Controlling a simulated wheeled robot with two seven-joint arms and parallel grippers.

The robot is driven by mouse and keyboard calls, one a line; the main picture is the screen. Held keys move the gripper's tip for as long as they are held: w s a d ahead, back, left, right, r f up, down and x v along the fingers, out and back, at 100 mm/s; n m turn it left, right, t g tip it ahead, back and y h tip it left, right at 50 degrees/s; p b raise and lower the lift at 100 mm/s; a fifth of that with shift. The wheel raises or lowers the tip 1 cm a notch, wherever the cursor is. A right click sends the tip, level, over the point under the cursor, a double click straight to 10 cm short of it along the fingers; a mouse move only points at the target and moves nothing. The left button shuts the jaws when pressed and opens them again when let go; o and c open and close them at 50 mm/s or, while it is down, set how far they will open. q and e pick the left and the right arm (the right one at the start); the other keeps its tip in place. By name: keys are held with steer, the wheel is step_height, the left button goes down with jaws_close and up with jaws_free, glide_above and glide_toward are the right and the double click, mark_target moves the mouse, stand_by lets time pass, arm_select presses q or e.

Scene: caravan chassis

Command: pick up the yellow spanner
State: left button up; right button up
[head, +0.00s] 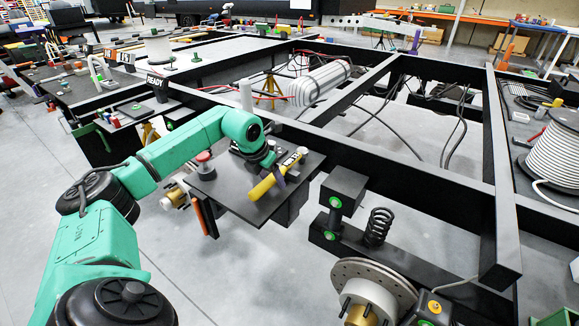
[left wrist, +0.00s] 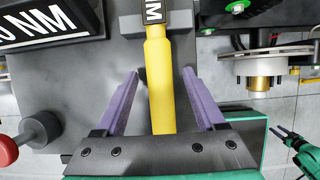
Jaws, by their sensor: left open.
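The yellow spanner (head: 264,187) lies on a dark grey plate (head: 228,190) in the head view. In the left wrist view its yellow handle (left wrist: 160,85) runs up the middle, and its far end is cut off by a black part lettered "NM". My left gripper (head: 274,172) is over the plate at the spanner. In the left wrist view its two purple fingers (left wrist: 160,72) are open, one on each side of the handle, with gaps on both sides. My right gripper (left wrist: 284,140) shows small at the lower right of the left wrist view; its jaws are unclear.
A red-capped weight-like piece (head: 204,158) stands on the plate left of the spanner. A black "NM" sign (left wrist: 45,22) is at the upper left. Black chassis beams (head: 400,185), a coil spring (head: 378,226) and a brake disc (head: 372,280) lie to the right.

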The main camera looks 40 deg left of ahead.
arm_select(q)
jaws_close()
steer(key=shift+r, duration=0.1)
stand_by(1.3)
